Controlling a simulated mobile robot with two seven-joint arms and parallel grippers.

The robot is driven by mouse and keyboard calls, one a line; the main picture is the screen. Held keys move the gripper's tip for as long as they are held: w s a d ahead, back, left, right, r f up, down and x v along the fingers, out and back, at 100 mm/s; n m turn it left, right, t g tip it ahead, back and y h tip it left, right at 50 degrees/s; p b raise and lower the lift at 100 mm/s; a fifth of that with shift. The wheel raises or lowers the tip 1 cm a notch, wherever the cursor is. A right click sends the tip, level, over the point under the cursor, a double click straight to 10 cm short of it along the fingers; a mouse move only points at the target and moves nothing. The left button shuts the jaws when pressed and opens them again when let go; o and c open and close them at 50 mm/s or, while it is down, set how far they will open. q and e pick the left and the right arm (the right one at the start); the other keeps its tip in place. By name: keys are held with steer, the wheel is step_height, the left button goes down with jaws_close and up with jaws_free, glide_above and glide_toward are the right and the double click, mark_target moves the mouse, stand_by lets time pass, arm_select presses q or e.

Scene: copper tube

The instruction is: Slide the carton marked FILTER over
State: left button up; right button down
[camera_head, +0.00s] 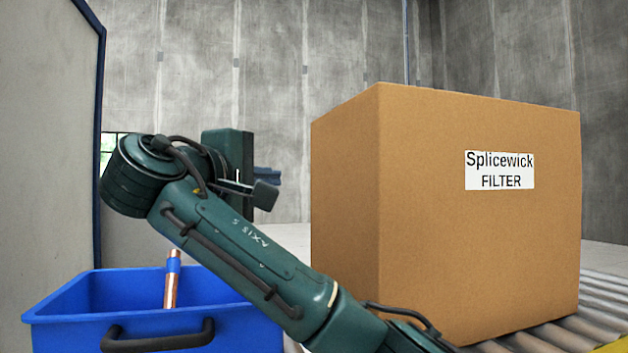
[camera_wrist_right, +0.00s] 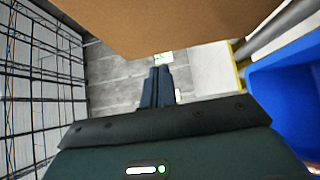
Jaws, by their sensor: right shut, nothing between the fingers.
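The carton marked FILTER (camera_head: 480,230) is a large brown box standing upright on the roller conveyor at the right of the head view. Its white label reads "Splicewick FILTER". My right gripper (camera_head: 268,178) is left of the carton, its fingers pointing towards the carton's left side, with a visible gap in the picture. In the right wrist view the right gripper's dark blue fingers (camera_wrist_right: 158,87) are together and empty. The carton's brown face (camera_wrist_right: 170,25) fills the top of that view, beyond the fingertips. My left gripper is not in view.
A blue bin (camera_head: 65,312) with a dark handle stands at the lower left, with a copper tube (camera_head: 171,285) upright in it. The conveyor rollers (camera_head: 600,300) show right of the carton. A grey panel (camera_head: 50,150) stands at the far left.

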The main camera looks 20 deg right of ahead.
steer(key=p, duration=0.7)
glide_toward(334, 178)
steer(key=x, duration=0.5)
steer(key=shift+w+r, duration=0.1)
steer(key=shift+w, duration=0.25)
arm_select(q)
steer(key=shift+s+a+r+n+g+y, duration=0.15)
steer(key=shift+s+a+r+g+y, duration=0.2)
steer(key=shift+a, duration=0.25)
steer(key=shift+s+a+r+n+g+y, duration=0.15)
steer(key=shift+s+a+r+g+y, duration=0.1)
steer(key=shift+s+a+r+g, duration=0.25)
arm_select(e)
steer(key=shift+d, duration=0.25)
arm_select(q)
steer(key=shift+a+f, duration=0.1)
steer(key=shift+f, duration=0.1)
